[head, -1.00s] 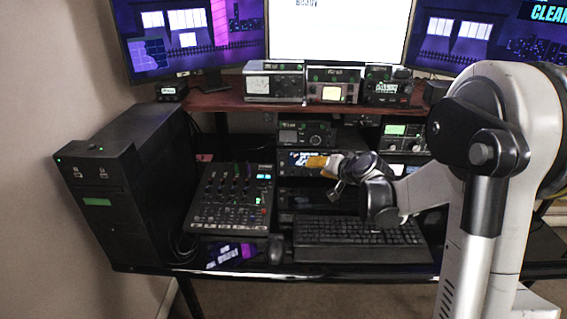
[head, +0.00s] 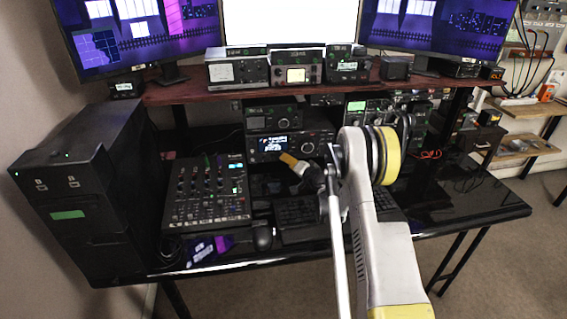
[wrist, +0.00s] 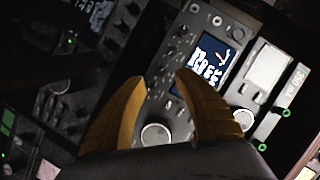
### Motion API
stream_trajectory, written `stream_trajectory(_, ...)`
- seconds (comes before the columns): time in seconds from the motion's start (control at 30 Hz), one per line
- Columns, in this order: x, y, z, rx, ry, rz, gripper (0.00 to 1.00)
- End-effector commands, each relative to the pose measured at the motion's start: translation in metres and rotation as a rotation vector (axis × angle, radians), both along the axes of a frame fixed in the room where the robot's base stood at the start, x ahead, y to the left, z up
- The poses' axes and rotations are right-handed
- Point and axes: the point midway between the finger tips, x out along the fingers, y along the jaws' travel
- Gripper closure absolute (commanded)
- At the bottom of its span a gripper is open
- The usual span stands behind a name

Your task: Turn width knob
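The radio unit with a lit screen (head: 285,144) sits under the shelf in the head view. In the wrist view its face appears tilted, with a blue screen (wrist: 215,60), a large silver knob (wrist: 155,133) and several small dark knobs. I cannot read any label, so I cannot tell which one is the width knob. My gripper (head: 289,160) is in front of the radio's lower part. In the wrist view my gripper (wrist: 161,80) has its two yellow fingers spread apart with nothing held. The large silver knob shows between them; contact cannot be made out.
A mixer (head: 207,190) lies left of my gripper, beside a black computer tower (head: 85,195). A keyboard (head: 300,213) is below my arm. A red-brown shelf (head: 180,95) with several devices is above. The desk's right end (head: 470,205) is mostly clear.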

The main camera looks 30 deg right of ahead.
Motion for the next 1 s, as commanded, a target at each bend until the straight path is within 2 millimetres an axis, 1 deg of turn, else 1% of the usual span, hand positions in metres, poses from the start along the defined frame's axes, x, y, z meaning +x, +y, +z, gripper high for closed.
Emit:
stream_trajectory(0.03, 0.01, 0.001, -0.005, 0.0, 0.0, 0.002, 0.63)
stream_trajectory(0.1, 0.021, 0.002, -0.008, 0.001, 0.0, 0.002, 0.63)
stream_trajectory(0.23, 0.035, 0.001, -0.01, 0.0, 0.001, 0.001, 0.63)
stream_trajectory(0.4, 0.042, 0.002, -0.01, 0.0, 0.0, 0.0, 0.63)
stream_trajectory(0.6, 0.042, 0.002, -0.01, 0.0, 0.001, 0.001, 0.63)
stream_trajectory(0.63, 0.042, 0.002, -0.01, 0.0, 0.001, 0.001, 0.67)
stream_trajectory(0.67, 0.042, 0.002, -0.01, 0.0, 0.001, 0.001, 0.77)
stream_trajectory(0.7, 0.042, 0.002, -0.01, 0.0, 0.001, 0.001, 0.89)
stream_trajectory(0.73, 0.042, 0.002, -0.01, 0.0, 0.001, 0.001, 0.98)
stream_trajectory(0.77, 0.042, 0.002, -0.01, 0.0, 0.001, 0.001, 1.0)
stream_trajectory(0.93, 0.042, 0.002, -0.01, 0.007, -0.002, 0.001, 1.0)
stream_trajectory(1.0, 0.042, 0.001, -0.011, 0.045, -0.012, 0.0, 1.0)
